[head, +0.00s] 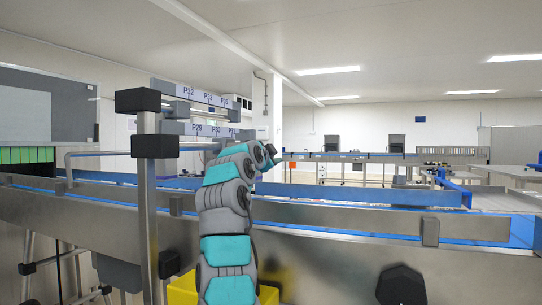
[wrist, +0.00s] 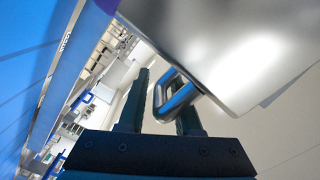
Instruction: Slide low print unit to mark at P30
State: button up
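The lower marked rail (head: 198,129) shows labels that look like P29, P30 and P31. My gripper (head: 270,157) is at the end of my arm, in front of and right of that rail, small and partly hidden by my wrist. In the wrist view, my gripper (wrist: 160,112) has its two dark fingers apart. A metal loop handle (wrist: 157,98) lies between them, closer to the right finger; I cannot tell if it touches. The handle joins a pale grey box-like body (wrist: 235,50), which looks like the low print unit. In the head view I cannot make that unit out behind my arm.
An upper rail (head: 208,97) with more P labels runs above the lower one. A grey post with black clamps (head: 147,190) stands left of my arm. The conveyor side wall (head: 340,258) with blue belts crosses in front. A yellow bin (head: 183,290) is below my arm.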

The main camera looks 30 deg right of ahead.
jog(key=shift+o, duration=0.8)
jog(key=shift+w+d+f, duration=0.1)
jog(key=shift+d+f, duration=0.35)
jog(key=shift+f, duration=0.15)
jog(key=shift+o, duration=0.7)
jog(key=shift+a+r, duration=0.2)
jog(key=shift+r, duration=0.05)
jog(key=shift+a+r, duration=0.25)
jog(key=shift+b+v, duration=0.7)
jog(key=shift+v, duration=3.15)
jog(key=shift+f, duration=0.1)
